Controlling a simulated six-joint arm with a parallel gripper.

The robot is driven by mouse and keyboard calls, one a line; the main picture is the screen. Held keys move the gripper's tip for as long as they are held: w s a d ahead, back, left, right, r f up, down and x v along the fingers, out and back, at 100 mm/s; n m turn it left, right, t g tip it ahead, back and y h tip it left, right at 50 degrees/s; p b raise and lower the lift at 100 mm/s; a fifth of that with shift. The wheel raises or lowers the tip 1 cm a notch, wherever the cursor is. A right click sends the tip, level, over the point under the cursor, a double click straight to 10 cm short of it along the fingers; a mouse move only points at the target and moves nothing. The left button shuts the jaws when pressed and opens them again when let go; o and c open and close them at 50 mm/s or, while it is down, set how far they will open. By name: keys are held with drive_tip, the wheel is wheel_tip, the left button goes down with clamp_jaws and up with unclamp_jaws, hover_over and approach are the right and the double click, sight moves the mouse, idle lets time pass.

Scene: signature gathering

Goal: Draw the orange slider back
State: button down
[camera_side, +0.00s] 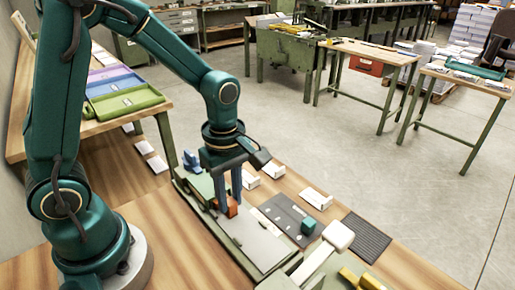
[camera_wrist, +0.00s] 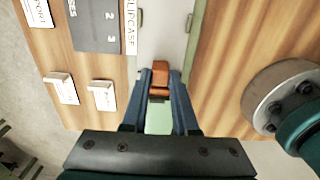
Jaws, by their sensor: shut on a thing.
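The orange slider (camera_side: 230,208) is a small block on a long green-framed bed with a pale plate (camera_side: 257,243). My gripper (camera_side: 229,207) reaches down from above with its two blue-grey fingers around the slider, shut on it. In the wrist view, the orange slider (camera_wrist: 160,77) shows between the fingertips of my gripper (camera_wrist: 160,80), at the near end of the pale plate (camera_wrist: 163,35). The fingers hide part of the slider's sides.
A dark grey board (camera_side: 287,217) with a teal block (camera_side: 308,227) lies right of the bed. A white-headed lever (camera_side: 338,236) stands at the bed's front end. White card holders (camera_side: 315,198), a black ribbed mat (camera_side: 353,237) and a blue piece (camera_side: 192,160) are nearby.

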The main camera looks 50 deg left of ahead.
drive_tip(key=shift+r, duration=0.1)
drive_tip(key=d, duration=1.2)
drive_tip(key=shift+d, duration=0.15)
drive_tip(key=c, duration=0.7)
unclamp_jaws()
wheel_tip(320, 180, up, 5)
drive_tip(key=shift+r, duration=0.1)
